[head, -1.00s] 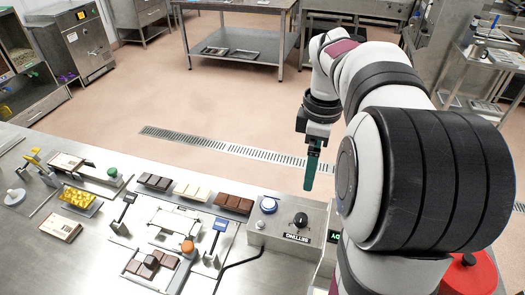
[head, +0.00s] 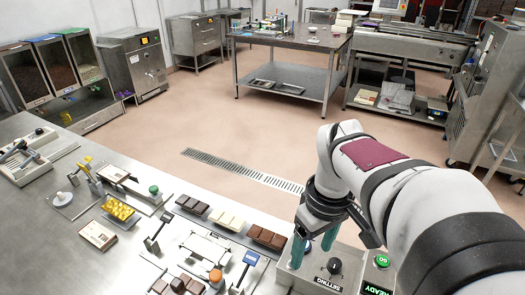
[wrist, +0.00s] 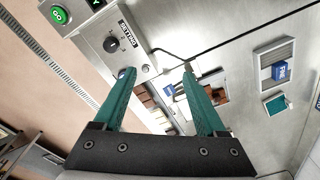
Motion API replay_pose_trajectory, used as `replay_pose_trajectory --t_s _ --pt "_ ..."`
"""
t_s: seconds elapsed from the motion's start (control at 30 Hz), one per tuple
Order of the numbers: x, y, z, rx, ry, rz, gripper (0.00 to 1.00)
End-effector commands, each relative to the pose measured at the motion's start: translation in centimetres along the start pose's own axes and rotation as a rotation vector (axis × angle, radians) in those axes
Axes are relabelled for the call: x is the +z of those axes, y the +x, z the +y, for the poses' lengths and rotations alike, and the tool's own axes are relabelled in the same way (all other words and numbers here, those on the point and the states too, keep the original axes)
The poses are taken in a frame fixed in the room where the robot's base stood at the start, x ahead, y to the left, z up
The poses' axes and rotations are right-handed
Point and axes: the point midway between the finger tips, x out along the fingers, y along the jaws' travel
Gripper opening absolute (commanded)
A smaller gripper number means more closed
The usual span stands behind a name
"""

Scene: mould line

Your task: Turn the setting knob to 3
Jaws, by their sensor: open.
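The setting knob (head: 334,265) is a black round knob on top of a grey metal box, behind a black label reading SETTING (head: 327,283). It also shows in the wrist view (wrist: 111,45), upper left, clear of the fingers. Its dial figures are too small to read. My gripper (head: 314,247) has two teal fingers, spread apart and empty, pointing down over the left part of the box, left of the knob. In the wrist view, my gripper (wrist: 157,70) has its left fingertip close to a blue button, which it partly hides.
A green GO button (head: 382,261) and a green READY sign (head: 376,291) are right of the knob. Chocolate bars (head: 267,236) lie left of the box, with a small blue sign (head: 251,257) on a stand and an orange-topped part (head: 215,276) nearby.

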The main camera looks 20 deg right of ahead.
Motion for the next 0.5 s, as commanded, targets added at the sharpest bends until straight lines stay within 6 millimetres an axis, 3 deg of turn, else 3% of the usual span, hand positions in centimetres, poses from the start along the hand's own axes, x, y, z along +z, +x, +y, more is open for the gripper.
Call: replay_pose_trajectory --t_s 0.03,0.1,0.2,0.37,0.5 --pt "-0.8 0.2 3.4 0.018 -0.094 -0.009 0.73" --pt "-1.4 0.3 7.3 0.042 -0.237 -0.021 0.73" --pt "-1.5 0.7 10.2 0.060 -0.348 -0.032 0.73" --pt "-1.4 3.2 10.6 0.059 -0.374 -0.037 0.73" --pt "-1.3 7.5 10.8 0.057 -0.374 -0.039 0.73"
